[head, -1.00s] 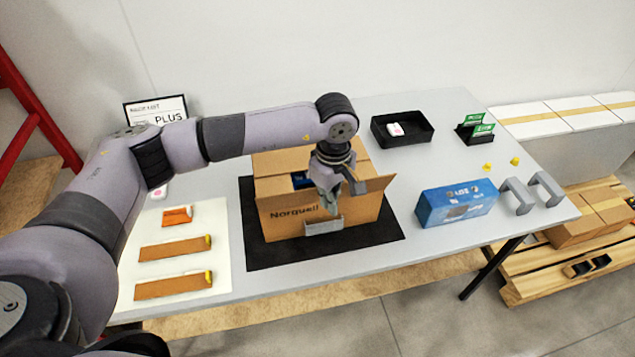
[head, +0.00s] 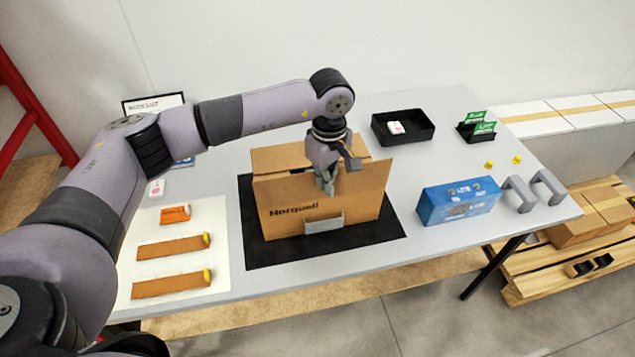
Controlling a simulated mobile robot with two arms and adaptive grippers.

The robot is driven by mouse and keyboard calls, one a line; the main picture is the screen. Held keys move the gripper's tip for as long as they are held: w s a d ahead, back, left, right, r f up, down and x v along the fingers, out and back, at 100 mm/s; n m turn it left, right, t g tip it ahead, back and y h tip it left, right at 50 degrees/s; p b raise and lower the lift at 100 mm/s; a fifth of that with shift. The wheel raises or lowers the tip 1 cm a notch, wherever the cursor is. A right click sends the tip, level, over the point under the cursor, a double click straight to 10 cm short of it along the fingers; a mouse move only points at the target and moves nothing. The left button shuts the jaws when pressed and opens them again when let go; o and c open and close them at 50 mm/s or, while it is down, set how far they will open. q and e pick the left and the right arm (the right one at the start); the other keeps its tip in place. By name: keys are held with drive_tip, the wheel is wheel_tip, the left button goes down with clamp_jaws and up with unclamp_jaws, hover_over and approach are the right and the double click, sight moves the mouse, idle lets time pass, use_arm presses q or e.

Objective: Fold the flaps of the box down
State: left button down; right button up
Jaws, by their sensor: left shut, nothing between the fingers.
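The brown cardboard box (head: 285,222) marked "Norquell" stands on a black mat. Its front flap (head: 360,182) now stands up from the front face, hiding most of the opening. A rear flap (head: 278,158) lies across the back of the top. My left gripper (head: 328,190) is shut and empty, pointing down at the middle of the front flap. It looks close to or touching the flap; I cannot tell which. A grey piece (head: 323,223) shows low on the front face below the gripper. My right gripper is out of view.
A blue box (head: 458,203) and grey handle-like parts (head: 520,195) stand to the right. A black tray (head: 418,130) lies behind. A white sheet (head: 215,235) with orange and brown pieces lies left. My left arm spans the table's left side.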

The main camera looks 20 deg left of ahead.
use_arm(q)
drive_tip(key=shift+w+a+r+b, duration=0.1)
drive_tip(key=shift+w+a+b, duration=0.55)
drive_tip(key=shift+w, duration=0.2)
drive_tip(key=w+a+f+b, duration=0.4)
drive_tip(key=w+b, duration=0.2)
drive_tip(key=shift+w+a+f+b, duration=0.15)
drive_tip(key=shift+w+f+b, duration=0.05)
drive_tip(key=shift+w+b, duration=0.1)
drive_tip(key=shift+f+b, duration=0.35)
drive_tip(key=shift+f, duration=0.15)
idle(0.9)
idle(0.4)
